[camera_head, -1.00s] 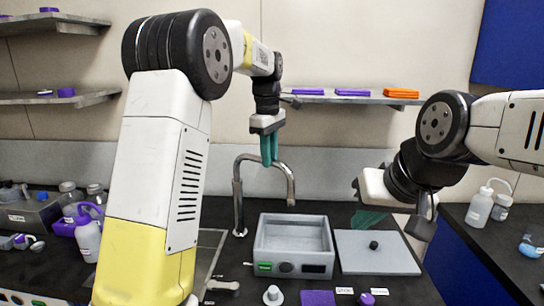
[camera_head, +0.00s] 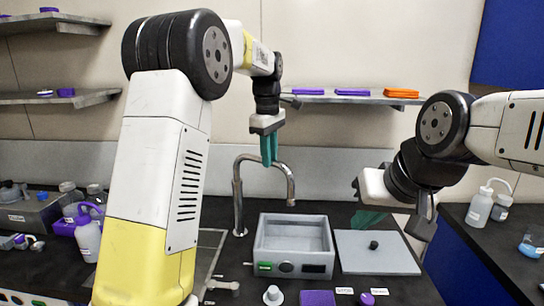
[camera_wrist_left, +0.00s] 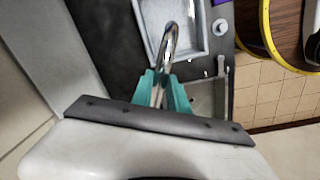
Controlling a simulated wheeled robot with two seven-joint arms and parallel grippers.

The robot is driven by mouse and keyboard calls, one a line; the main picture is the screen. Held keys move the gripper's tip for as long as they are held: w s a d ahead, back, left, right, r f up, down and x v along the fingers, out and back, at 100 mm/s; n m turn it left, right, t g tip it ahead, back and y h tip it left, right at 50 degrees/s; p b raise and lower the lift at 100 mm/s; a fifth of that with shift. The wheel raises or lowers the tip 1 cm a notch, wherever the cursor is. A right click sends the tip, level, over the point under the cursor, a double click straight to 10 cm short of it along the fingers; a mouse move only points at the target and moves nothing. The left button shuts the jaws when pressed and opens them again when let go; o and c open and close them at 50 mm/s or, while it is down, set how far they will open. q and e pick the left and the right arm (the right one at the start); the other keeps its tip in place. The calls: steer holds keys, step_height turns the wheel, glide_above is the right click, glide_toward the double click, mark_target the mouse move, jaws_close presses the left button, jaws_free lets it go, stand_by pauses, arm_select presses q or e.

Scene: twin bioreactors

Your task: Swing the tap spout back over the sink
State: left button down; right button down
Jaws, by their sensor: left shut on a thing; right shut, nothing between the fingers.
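The tap spout (camera_head: 288,178) is a grey metal gooseneck rising from the bench at the back. Its outlet end hangs at the back of the grey open-topped bath (camera_head: 262,232), right of its post. My left gripper (camera_head: 269,162) points down with teal fingers shut on the spout's arch. In the left wrist view the spout (camera_wrist_left: 169,42) runs between the two teal fingers (camera_wrist_left: 163,88). The sink (camera_head: 212,240) shows only as a strip left of the bath, mostly hidden behind my left arm. My right gripper (camera_head: 368,218) is shut and empty above the grey lid plate.
The grey lid plate (camera_head: 395,258) with a black knob lies right of the bath. A white knobbed piece (camera_head: 273,295) and a purple block (camera_head: 317,298) lie in front. Wash bottles (camera_head: 88,238) stand left, and another (camera_head: 480,207) stands right. A wall shelf (camera_head: 340,99) is behind.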

stand_by(0.6)
arm_select(q)
steer(key=s+a+m, duration=0.6)
steer(key=a+m, duration=0.5)
steer(key=m, duration=0.1)
steer(key=w+a+m+g, duration=0.1)
steer(key=w+a+m, duration=0.5)
steer(key=a+m, duration=0.5)
steer(key=shift+w+a+m, duration=0.25)
steer(key=shift+w+m, duration=0.05)
steer(key=shift+m, duration=0.5)
steer(key=shift+r, duration=0.1)
steer(key=c, duration=1.3)
jaws_free()
